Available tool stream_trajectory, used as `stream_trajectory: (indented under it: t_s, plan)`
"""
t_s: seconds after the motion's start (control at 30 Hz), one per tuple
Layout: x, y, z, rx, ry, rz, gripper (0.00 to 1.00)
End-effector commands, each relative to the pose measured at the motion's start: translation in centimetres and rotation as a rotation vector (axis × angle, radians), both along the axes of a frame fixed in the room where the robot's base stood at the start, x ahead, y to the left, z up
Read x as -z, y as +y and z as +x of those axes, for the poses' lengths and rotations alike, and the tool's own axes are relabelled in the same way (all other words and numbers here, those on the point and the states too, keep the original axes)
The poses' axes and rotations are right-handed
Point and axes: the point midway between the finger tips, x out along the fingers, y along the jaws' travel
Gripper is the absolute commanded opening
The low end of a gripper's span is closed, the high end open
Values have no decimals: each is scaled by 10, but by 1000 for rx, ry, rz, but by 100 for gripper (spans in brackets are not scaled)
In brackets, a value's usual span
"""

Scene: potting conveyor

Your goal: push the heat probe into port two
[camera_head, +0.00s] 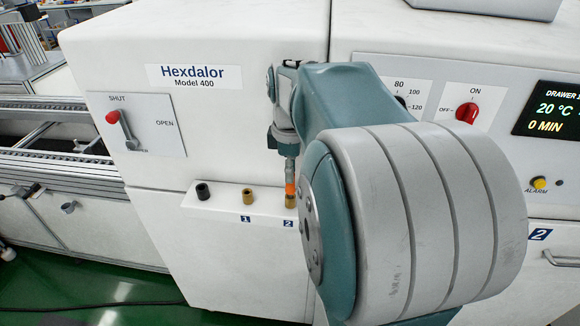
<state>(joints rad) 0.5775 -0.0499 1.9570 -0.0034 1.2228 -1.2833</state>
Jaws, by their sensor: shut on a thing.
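My gripper (289,148) points down and is shut on the heat probe (291,168). The probe's grey shaft is upright below the fingers, with an orange section (290,187) lower down. That section is right above, or at, the brass port two (291,202), which carries a "2" label under it. I cannot tell whether the tip is inside the port. Brass port one (247,196), labelled "1", is to its left. My own arm covers much of the right and the area right of port two.
A black socket (203,191) is at the left end of the white port ledge (225,205). A red-knobbed lever (113,118) points to SHUT on the white machine. A red switch (467,112) and display (551,108) are at right. The conveyor (60,165) runs at left.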

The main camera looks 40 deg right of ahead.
Motion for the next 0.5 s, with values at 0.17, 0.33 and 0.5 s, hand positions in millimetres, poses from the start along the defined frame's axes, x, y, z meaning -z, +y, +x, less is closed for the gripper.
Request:
stream_trajectory:
  t_s: [0.17, 0.33, 0.5]
  plan:
    - [4, 0, 0, 0, 1, 1, 0]
    - [8, 0, 0, 0, 2, 1, 0]
    - [11, 0, 0, 0, 1, 1, 0]
